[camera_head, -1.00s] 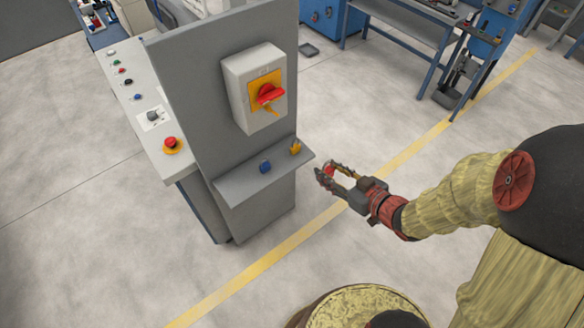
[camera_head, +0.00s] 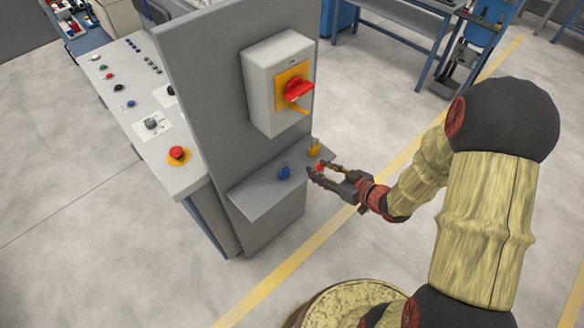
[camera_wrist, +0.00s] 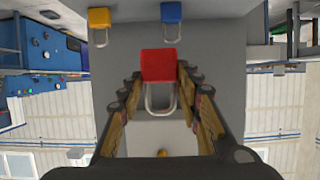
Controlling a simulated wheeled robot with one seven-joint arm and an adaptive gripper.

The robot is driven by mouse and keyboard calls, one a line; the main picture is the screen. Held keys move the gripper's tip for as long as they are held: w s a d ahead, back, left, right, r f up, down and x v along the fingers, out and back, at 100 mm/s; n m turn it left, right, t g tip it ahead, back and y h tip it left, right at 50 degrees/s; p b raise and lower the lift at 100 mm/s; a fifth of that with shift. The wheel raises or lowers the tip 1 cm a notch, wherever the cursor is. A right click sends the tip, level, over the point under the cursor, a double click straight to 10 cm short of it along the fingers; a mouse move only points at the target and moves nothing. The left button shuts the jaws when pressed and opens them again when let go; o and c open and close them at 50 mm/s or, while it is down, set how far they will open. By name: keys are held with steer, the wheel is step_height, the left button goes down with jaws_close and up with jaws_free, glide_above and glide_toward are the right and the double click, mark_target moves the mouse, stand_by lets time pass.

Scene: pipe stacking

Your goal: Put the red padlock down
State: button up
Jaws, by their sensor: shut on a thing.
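The red padlock (camera_wrist: 158,66) is between the two fingertips of my gripper (camera_wrist: 158,75) in the wrist view, its metal shackle showing. That view looks upside down. In the head view my gripper (camera_head: 322,172) is at the right part of the grey shelf (camera_head: 248,200), with a small bit of the red padlock (camera_head: 319,166) visible between the fingers. A blue padlock (camera_head: 284,171) and a yellow padlock (camera_head: 314,148) stand on the shelf, left of and behind the gripper. I cannot tell whether the red padlock touches the shelf.
A grey switch box (camera_head: 272,85) with a red rotary handle (camera_head: 298,90) is on the panel above the shelf. A control desk (camera_head: 150,120) with buttons stands at left. Open floor lies to the right of the panel.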

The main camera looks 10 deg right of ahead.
steer(key=w+a+f+b, duration=0.1)
steer(key=w+f, duration=0.1)
steer(key=w, duration=0.1)
steer(key=w+f+b, duration=0.1)
steer(key=w+f, duration=0.2)
steer(key=w, duration=0.1)
steer(key=w+a+f+b, duration=0.1)
steer(key=w+f, duration=0.2)
steer(key=shift+w+a+f+b, duration=0.15)
steer(key=shift+w+a+b, duration=0.15)
steer(key=shift+w+b, duration=0.05)
steer(key=shift+w+a+f, duration=0.1)
steer(key=shift+w+f, duration=0.1)
steer(key=shift+f, duration=0.1)
steer(key=shift+w+f+b, duration=0.1)
steer(key=shift+f+b, duration=0.75)
steer(key=shift+f, duration=0.7)
steer(key=shift+f, duration=0.1)
steer(key=o, duration=0.8)
steer(key=shift+o, duration=0.6)
